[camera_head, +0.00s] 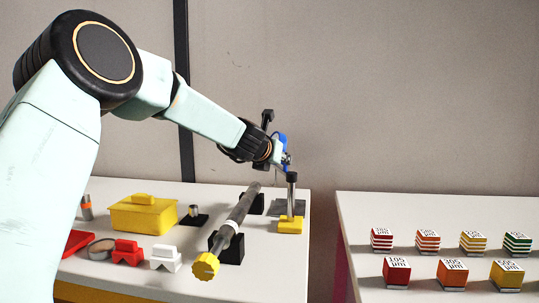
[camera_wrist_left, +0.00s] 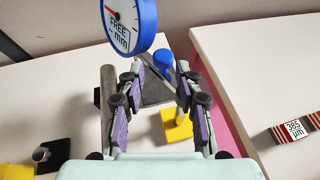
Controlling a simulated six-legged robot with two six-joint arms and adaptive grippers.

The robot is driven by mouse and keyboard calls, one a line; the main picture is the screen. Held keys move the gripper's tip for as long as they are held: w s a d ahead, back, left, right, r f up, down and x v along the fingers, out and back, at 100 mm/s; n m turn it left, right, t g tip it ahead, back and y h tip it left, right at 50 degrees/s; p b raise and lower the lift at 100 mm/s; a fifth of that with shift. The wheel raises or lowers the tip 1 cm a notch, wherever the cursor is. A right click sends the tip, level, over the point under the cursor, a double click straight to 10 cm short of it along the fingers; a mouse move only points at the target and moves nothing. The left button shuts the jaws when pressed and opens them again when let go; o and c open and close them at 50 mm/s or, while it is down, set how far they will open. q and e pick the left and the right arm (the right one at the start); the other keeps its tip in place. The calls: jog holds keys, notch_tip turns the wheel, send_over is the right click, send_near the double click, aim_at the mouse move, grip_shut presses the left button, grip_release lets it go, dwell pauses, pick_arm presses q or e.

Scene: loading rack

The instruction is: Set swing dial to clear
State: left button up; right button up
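The blue-rimmed swing dial (camera_wrist_left: 148,22) shows at the top of the left wrist view. Its white face reads "FREE" and "mm", with a red mark on it. In the head view a bit of its blue (camera_head: 281,138) shows behind my left gripper (camera_head: 287,160). A stand with a yellow base (camera_head: 290,226) and an upright post (camera_head: 291,200) is just below that gripper. In the wrist view my left gripper (camera_wrist_left: 161,70) is open, its fingers apart, with a blue knob (camera_wrist_left: 163,58) showing between the tips. Contact cannot be told. My right gripper is not in view.
A grey bar with a yellow knob (camera_head: 205,266) lies on black supports left of the stand. A yellow box (camera_head: 143,214) and red and white blocks sit further left. Several labelled blocks stand on a separate table (camera_head: 360,205) at right, across a gap.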

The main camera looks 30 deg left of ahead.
pick_arm(q)
jog(key=v, duration=0.9)
jog(key=shift+s+r, duration=0.2)
jog(key=shift+s, duration=0.05)
jog(key=shift+d, duration=0.1)
